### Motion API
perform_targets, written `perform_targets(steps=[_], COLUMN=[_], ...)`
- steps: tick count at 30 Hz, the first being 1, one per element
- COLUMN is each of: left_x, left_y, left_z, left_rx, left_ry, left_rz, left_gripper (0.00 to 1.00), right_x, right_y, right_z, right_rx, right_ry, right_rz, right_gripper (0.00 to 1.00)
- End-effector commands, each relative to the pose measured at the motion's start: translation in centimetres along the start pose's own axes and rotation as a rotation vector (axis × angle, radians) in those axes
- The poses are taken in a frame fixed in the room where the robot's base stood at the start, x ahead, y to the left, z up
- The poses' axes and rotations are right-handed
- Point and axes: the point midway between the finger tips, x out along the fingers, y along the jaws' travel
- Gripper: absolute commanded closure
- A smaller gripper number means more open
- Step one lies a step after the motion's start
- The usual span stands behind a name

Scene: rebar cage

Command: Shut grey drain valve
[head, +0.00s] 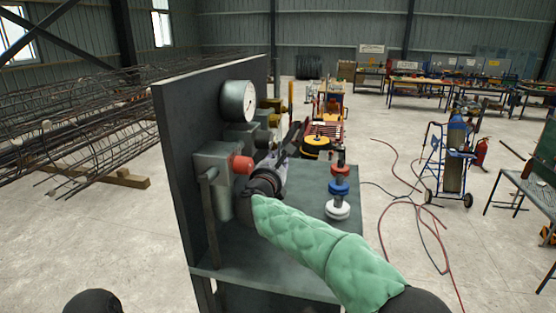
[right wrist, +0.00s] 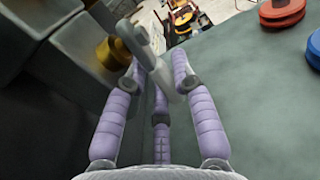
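A dark upright panel stand carries several valves and a gauge in the head view. The grey valve lever (right wrist: 156,62) shows in the right wrist view as a slanted grey bar between my fingers. My right gripper (right wrist: 159,63) has its purple fingers on both sides of the bar, with gaps visible beside it. In the head view my right gripper (head: 277,163), at the end of my green-sleeved arm, is in front of the panel, right of the red knob (head: 241,164). It hides part of the valve there.
A round gauge (head: 238,101) sits on the panel (head: 176,135). A yellow knob (right wrist: 112,52) is close left of my right fingers. Red, blue and white discs (head: 339,188) stand stacked on the grey shelf (head: 300,262). Open floor lies to the right, with hoses.

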Motion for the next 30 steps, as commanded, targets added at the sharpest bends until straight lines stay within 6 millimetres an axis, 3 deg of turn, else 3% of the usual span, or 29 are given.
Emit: perform_targets(steps=[2,6,12,21,30], left_x=[0.0,0.0,-0.1,-2.3,-2.3], left_y=[0.0,0.0,0.1,0.8,0.8], left_z=[0.0,0.0,0.0,0.1,0.1], left_rx=[0.000,0.000,0.000,0.000,0.000], left_ry=[0.000,0.000,0.000,0.000,0.000], left_rz=[0.000,0.000,0.000,0.000,0.000], left_gripper=[0.60,0.60,0.60,0.60,0.60], right_x=[0.0,0.0,-0.1,-0.4,-0.5], right_y=[0.0,0.0,0.0,0.0,0.0], right_z=[0.0,0.0,0.1,0.4,0.1], right_rx=[0.000,0.000,0.000,0.000,0.000], right_ry=[0.000,0.000,0.005,0.107,0.125], right_rz=[0.000,0.000,0.000,-0.001,0.000], right_gripper=[0.74,1.00,1.00,1.00,1.00])
